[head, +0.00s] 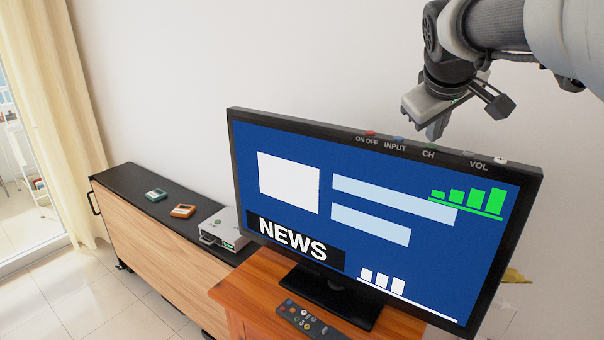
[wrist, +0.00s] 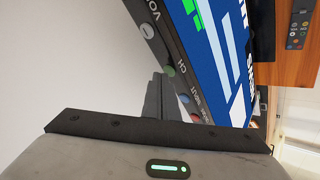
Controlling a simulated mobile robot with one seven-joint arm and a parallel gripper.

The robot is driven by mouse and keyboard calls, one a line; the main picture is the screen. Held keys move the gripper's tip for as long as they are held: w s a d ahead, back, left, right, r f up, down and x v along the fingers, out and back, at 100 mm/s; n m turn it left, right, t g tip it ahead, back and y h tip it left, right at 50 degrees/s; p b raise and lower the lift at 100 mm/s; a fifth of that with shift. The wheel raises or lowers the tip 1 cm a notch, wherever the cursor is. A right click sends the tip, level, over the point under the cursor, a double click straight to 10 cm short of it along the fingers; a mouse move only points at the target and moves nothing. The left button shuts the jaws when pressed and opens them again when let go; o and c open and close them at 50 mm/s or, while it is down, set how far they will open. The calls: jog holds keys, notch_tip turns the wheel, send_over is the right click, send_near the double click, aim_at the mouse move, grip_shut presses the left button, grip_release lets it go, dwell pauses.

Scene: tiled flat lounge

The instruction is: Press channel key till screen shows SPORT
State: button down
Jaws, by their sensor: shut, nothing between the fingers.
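The television (head: 235,160) stands on a wooden cabinet and its blue screen shows NEWS (head: 292,241) with a green bar chart. Along its top edge are labelled keys: red ON OFF, blue INPUT, green CH and VOL. The channel key (head: 433,147) is green, above the CH label; it also shows in the wrist view (wrist: 169,70). My gripper (head: 435,132) is shut and empty, pointing down behind the top edge, close to the channel key. In the wrist view its fingertips (wrist: 161,80) lie beside the green key. I cannot tell whether they touch it.
A remote (head: 305,320) lies on the wooden cabinet (head: 250,285) before the television. A low dark-topped sideboard (head: 130,180) at left holds a white box (head: 220,228) and two small cases, green (head: 156,195) and orange (head: 183,211). The wall is close behind the television.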

aim_at(431, 149)
jog(key=shift+f, duration=0.2)
dwell(0.4)
jog(key=shift+r, duration=0.1)
jog(key=shift+r+p, duration=0.35)
jog(key=shift+r, duration=0.25)
notch_tip(431, 149, up, 6)
jog(key=p, duration=0.4)
jog(key=shift+p, duration=0.4)
